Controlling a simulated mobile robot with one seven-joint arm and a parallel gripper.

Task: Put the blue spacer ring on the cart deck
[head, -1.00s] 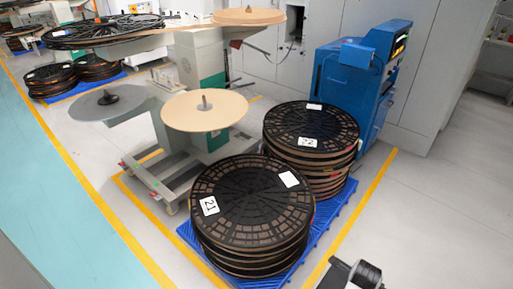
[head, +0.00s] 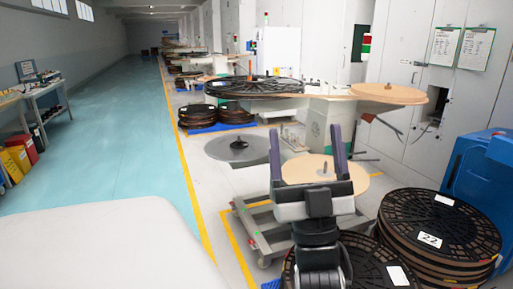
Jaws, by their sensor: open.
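My gripper (head: 306,130) is in the head view at lower centre, with its two purple-grey fingers pointing up, wide apart and empty. It appears in front of the rewind station, and I see it touching nothing. I cannot make out a blue spacer ring in the head view. A low grey wheeled frame (head: 262,243) stands behind my gripper, under the station's discs; I cannot tell whether it is the cart. I see no clear cart deck.
A stack of black reels (head: 455,225) stands at right beside a blue machine (head: 490,180); another reel stack (head: 385,270) is partly behind my arm. A grey disc (head: 225,149) and a tan disc (head: 345,183) jut out. The teal aisle (head: 125,150) is clear.

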